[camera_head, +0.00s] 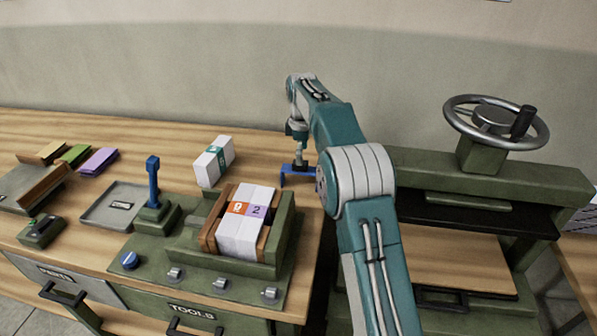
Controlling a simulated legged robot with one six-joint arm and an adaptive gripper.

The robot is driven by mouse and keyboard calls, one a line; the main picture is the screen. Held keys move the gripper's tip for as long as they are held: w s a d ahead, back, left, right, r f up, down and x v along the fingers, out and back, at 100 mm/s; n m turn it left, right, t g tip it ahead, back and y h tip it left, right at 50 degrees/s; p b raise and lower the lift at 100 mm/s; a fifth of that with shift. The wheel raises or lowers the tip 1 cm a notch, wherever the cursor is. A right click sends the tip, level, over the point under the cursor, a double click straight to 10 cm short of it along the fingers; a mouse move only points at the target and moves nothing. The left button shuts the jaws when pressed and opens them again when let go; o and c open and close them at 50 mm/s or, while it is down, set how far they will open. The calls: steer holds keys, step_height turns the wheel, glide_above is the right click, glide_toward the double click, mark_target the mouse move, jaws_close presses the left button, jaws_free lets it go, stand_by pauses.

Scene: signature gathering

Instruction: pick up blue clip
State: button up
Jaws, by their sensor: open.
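The blue clip (294,171) lies on the wooden table near its right edge, just right of a white paper block. It looks like a low blue bar with a bent left end. My gripper (300,160) is at the end of my teal arm, pointing down directly above the clip. It is open. The fingertips are small in view and overlap the clip, so I cannot tell whether they touch it. My arm hides the clip's right end.
A white block with a green label (213,161) stands just left of the clip. A green fixture (278,232) holds labelled paper blocks in front. A blue-handled lever (153,182) stands left. A press with a handwheel (497,122) is at right.

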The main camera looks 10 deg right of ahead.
mark_target(301, 170)
step_height(301, 170, down, 6)
steer(key=shift+s+a+r, duration=0.1)
steer(key=shift+s+r, duration=0.05)
steer(key=c, duration=1.3)
